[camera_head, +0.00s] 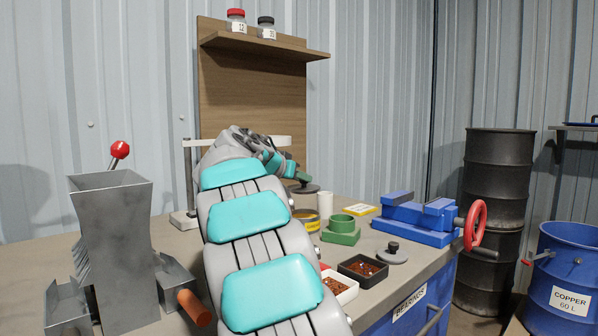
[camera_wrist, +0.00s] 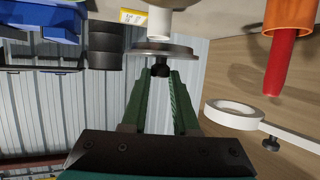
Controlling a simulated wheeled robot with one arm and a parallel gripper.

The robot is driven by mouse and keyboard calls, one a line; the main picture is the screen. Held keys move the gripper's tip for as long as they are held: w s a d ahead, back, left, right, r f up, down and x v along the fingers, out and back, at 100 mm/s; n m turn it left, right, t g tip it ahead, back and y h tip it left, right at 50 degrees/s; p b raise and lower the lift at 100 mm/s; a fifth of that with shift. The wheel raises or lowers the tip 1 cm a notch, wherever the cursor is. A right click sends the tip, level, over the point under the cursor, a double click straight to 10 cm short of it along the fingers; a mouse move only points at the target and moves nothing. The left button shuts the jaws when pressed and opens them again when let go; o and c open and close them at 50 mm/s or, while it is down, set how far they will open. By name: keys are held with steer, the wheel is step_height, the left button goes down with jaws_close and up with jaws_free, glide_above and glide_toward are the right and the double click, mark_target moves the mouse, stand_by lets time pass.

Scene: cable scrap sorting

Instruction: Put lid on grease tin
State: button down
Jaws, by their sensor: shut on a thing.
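My gripper (camera_head: 303,177) is shut on the dark knob of a flat round lid (camera_head: 306,188). The wrist view shows the green fingers (camera_wrist: 160,78) closed around the knob, with the lid (camera_wrist: 163,50) beyond the fingertips. The lid is held above the bench, apart from any tin. A yellow-banded round tin (camera_head: 306,217), which looks like the grease tin, stands on the bench below the lid, partly hidden by my arm. A second grey lid with a black knob (camera_head: 391,254) lies on the bench at the right.
A white cylinder (camera_head: 325,205) and a green block with a round cup (camera_head: 341,236) stand near the tin. A blue vise (camera_head: 412,222) is to the right. Small trays (camera_head: 362,270) hold brown bits in front. A white ring stand (camera_wrist: 235,114) is close beside my gripper.

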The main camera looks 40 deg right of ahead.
steer(key=shift+f+b, duration=0.85)
steer(key=shift+f, duration=1.95)
steer(key=shift+f+b, duration=0.45)
steer(key=shift+b, duration=0.3)
steer(key=shift+f+b, duration=0.15)
steer(key=shift+b, duration=0.45)
steer(key=c, duration=0.6)
jaws_free()
